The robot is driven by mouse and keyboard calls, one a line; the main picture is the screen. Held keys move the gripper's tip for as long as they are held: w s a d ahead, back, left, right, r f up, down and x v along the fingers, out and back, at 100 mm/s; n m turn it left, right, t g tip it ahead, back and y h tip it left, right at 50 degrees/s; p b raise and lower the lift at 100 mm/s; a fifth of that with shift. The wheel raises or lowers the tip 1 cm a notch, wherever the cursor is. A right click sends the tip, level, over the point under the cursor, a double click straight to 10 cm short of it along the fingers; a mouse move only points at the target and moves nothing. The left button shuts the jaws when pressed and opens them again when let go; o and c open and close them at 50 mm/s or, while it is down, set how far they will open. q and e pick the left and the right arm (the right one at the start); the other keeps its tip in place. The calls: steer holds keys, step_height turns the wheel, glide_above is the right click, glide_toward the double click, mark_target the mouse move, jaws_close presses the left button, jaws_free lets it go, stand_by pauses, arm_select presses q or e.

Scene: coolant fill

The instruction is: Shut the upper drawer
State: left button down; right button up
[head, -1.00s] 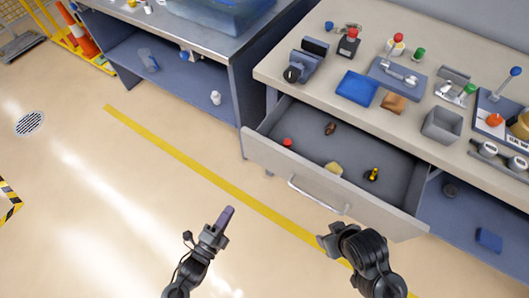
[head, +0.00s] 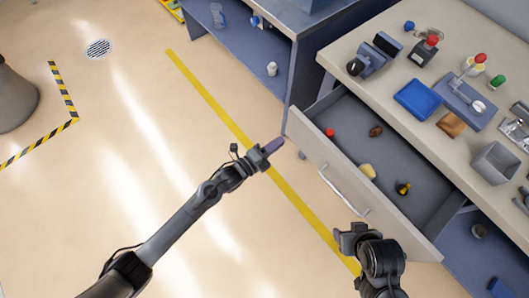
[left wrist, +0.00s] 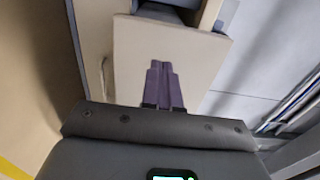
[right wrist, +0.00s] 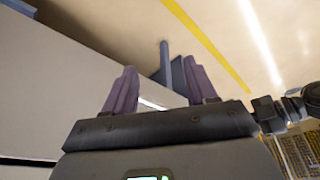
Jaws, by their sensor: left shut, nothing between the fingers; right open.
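The upper drawer (head: 312,150) stands pulled out from the workbench, its light front panel carrying a metal handle (head: 342,190). My left gripper (head: 276,146) is shut and empty, its fingers pointing at the left end of the drawer front. In the left wrist view its closed purple fingertips (left wrist: 162,66) lie over the pale drawer front (left wrist: 205,62), with the handle (left wrist: 104,78) to their left; I cannot tell whether they touch. My right gripper (head: 345,236) is near the drawer's right front. It is open and empty in the right wrist view (right wrist: 158,75).
The drawer holds a red piece (head: 329,132), a brown piece (head: 375,131), a yellow lump (head: 367,171) and a yellow-black item (head: 403,188). A blue tray (head: 418,98) and a grey bin (head: 494,163) stand on the bench top. The floor before the drawer is clear.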

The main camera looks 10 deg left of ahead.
mark_target(293, 132)
arm_select(q)
steer(key=shift+b+x, duration=0.45)
steer(key=shift+x, duration=1.75)
